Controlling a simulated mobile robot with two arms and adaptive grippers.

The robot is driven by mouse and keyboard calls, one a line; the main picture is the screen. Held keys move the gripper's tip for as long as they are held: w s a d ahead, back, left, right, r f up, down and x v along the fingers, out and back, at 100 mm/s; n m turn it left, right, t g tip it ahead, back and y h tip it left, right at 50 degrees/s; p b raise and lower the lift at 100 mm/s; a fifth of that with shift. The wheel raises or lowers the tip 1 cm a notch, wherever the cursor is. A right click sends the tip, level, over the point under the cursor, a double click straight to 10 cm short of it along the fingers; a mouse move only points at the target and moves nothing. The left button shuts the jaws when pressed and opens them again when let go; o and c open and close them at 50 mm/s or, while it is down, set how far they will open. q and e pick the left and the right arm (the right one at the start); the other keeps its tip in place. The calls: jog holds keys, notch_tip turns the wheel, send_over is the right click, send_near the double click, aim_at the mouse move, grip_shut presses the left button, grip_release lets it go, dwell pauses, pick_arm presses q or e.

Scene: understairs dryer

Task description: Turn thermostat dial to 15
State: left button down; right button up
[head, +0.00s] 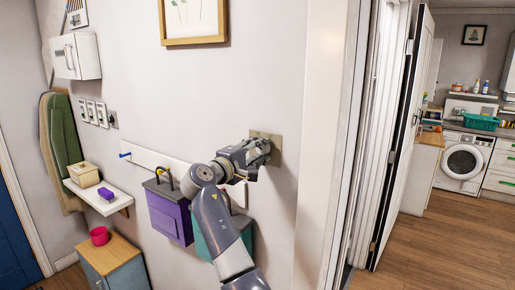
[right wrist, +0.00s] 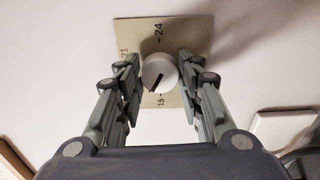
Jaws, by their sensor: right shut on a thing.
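The thermostat dial (right wrist: 158,72) is a round white knob with a dark pointer line, on a beige plate (right wrist: 197,35) fixed to the wall. In the right wrist view the plate carries the marks 21, 24 and 15. The pointer slants to the lower left, close to the 15 but a little to its left. My right gripper (right wrist: 159,70) has its fingers on both sides of the dial, shut on it. In the head view my right gripper (head: 260,152) is at the plate (head: 277,148) and hides the dial. My left gripper is in neither view.
A purple bin (head: 168,212) and a teal one hang below a white hook rail (head: 148,158). A door frame (head: 325,150) stands close to the right of the thermostat. A shelf (head: 100,196) and a cabinet (head: 113,262) are at the left.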

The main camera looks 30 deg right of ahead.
jog(key=n, duration=0.5)
jog(key=shift+d+r, duration=0.1)
jog(key=shift+r, duration=0.3)
jog(key=shift+n, duration=0.3)
jog(key=o, duration=1.1)
jog(key=shift+c, duration=0.2)
jog(key=shift+d+f, duration=0.15)
jog(key=shift+f, duration=0.1)
jog(key=shift+a, duration=0.45)
jog(key=v, duration=1.1)
jog(key=shift+s, duration=0.15)
jog(key=shift+f, duration=0.1)
